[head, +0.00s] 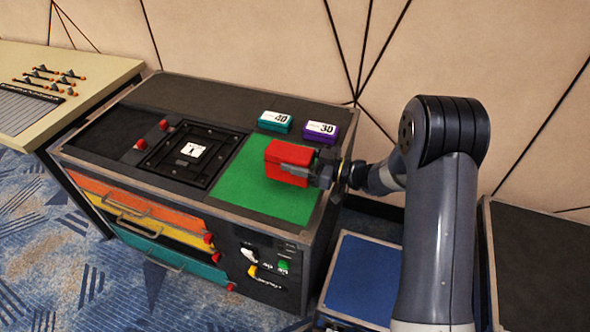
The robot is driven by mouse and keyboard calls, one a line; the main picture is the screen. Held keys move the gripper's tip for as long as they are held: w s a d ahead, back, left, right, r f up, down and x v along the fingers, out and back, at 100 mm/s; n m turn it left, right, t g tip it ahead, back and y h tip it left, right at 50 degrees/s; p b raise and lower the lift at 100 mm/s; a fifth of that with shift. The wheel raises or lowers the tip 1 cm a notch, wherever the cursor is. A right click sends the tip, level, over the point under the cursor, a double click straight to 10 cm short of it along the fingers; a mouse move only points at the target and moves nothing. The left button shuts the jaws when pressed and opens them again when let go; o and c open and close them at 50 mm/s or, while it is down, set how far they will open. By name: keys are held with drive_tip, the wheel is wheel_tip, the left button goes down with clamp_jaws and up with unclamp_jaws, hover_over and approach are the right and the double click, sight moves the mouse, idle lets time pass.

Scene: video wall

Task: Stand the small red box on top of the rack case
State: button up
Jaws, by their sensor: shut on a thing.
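The small red box (286,154) is in my gripper (292,168), over the green mat (245,190) on the right part of the rack case top (210,93). My gripper reaches in from the right and is shut on the box. The box looks upright or nearly so. I cannot tell whether its underside touches the mat or hangs just above it. The gripper covers part of the box's front and right side.
A teal box (275,122) marked 40 and a purple box (320,131) marked 30 stand behind the mat. A black framed panel (193,155) lies left of it. Coloured drawers (150,220) front the case. A blue-topped case (358,275) stands lower right. A beige table (75,75) is far left.

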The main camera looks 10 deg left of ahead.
drive_tip(key=shift+f, duration=1.9)
drive_tip(key=shift+f, duration=0.15)
drive_tip(key=o, duration=1.2)
